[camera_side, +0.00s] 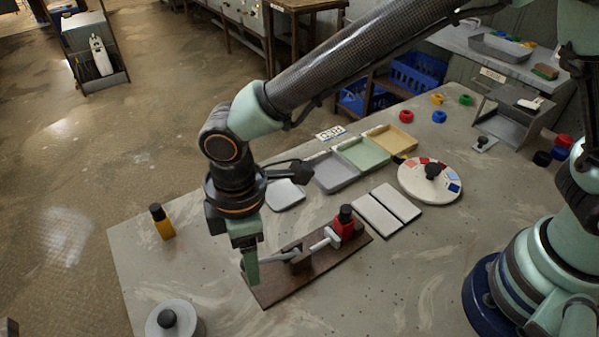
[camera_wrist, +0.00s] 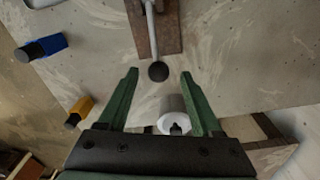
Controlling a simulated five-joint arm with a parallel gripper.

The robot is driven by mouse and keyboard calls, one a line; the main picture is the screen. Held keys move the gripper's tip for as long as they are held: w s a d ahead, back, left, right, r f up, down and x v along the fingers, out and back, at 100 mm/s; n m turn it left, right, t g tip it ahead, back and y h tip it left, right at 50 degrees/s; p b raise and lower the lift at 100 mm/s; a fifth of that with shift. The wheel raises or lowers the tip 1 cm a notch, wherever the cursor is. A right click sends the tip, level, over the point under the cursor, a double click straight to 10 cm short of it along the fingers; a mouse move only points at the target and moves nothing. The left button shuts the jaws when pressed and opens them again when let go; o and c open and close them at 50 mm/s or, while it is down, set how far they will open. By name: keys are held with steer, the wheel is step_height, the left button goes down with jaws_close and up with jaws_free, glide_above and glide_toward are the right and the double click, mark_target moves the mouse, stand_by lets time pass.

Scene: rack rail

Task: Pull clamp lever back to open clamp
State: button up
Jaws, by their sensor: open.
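The clamp stands on a dark brown board (camera_side: 317,262) on the table in the side view; a red block with a black top (camera_side: 343,222) sits at its far end. Its grey metal lever (camera_side: 284,256) runs along the board toward my gripper (camera_side: 250,272). In the wrist view the lever rod (camera_wrist: 151,22) ends in a dark ball knob (camera_wrist: 158,71). My gripper (camera_wrist: 159,75) is open, with the knob between the lines of its two green fingertips. I cannot tell whether they are at the knob's height. In the side view the fingers hide the knob.
A yellow block with a black cap (camera_side: 162,222) stands left of my gripper, and a grey round lidded pot (camera_side: 172,322) at the near edge. White plates (camera_side: 386,209), shallow trays (camera_side: 362,153) and a round dial (camera_side: 430,185) lie beyond the board.

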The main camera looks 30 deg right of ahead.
steer(key=shift+w+f, duration=0.1)
steer(key=shift+f, duration=0.65)
jaws_close()
stand_by(0.9)
